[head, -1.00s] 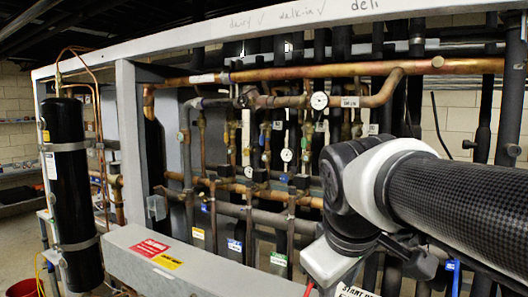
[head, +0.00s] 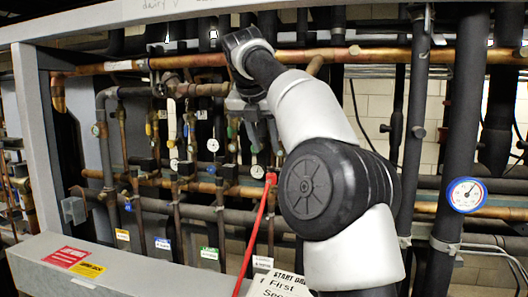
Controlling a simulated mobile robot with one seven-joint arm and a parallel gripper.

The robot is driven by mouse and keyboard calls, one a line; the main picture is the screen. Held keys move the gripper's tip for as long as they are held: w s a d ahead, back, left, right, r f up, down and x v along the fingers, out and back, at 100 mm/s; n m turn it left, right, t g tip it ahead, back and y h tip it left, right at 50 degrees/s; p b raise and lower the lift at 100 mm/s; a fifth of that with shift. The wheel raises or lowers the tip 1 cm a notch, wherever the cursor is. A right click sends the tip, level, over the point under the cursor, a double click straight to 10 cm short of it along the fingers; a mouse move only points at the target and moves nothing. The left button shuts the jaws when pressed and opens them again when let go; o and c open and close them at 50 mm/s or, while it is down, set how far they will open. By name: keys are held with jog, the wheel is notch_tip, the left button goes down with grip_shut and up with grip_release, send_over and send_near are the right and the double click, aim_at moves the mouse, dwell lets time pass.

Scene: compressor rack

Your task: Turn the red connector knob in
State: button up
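A small red piece (head: 270,178), which may be the red connector knob, shows just left of my arm's black elbow joint. It sits at the upper end of a thin red line (head: 252,235) that runs down to the bottom edge. My arm reaches up and away to the pipes. My gripper (head: 254,135) is at its far end, in front of the upper valves and above the red piece. It is small and blends into the pipes, so I cannot tell its opening or whether it touches anything.
A copper pipe (head: 190,60) crosses above the valves. Several vertical pipes and small gauges crowd the rack. A grey beam (head: 45,262) with red and yellow labels crosses the lower left. A blue-rimmed gauge (head: 467,195) is at the right. A white sign (head: 278,284) stands at the bottom.

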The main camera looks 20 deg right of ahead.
aim_at(272, 168)
jog(key=x, duration=0.8)
jog(key=shift+s+a, duration=0.1)
jog(key=shift+d+f, duration=0.2)
jog(key=shift+d, duration=0.1)
jog(key=shift+w+n+t+y, duration=0.25)
jog(key=shift+n+y, duration=0.25)
jog(key=shift+n, duration=0.3)
jog(key=n, duration=0.1)
jog(key=n+y, duration=0.1)
jog(key=shift+s+d+r+n+t+y, duration=0.1)
jog(key=shift+s+d+n+t+y, duration=0.2)
jog(key=shift+s+n+t, duration=0.1)
jog(key=shift+w+a+n+y, duration=0.15)
jog(key=shift+w+n+y, duration=0.1)
jog(key=shift+n+y, duration=0.25)
jog(key=shift+n, duration=0.3)
grip_shut()
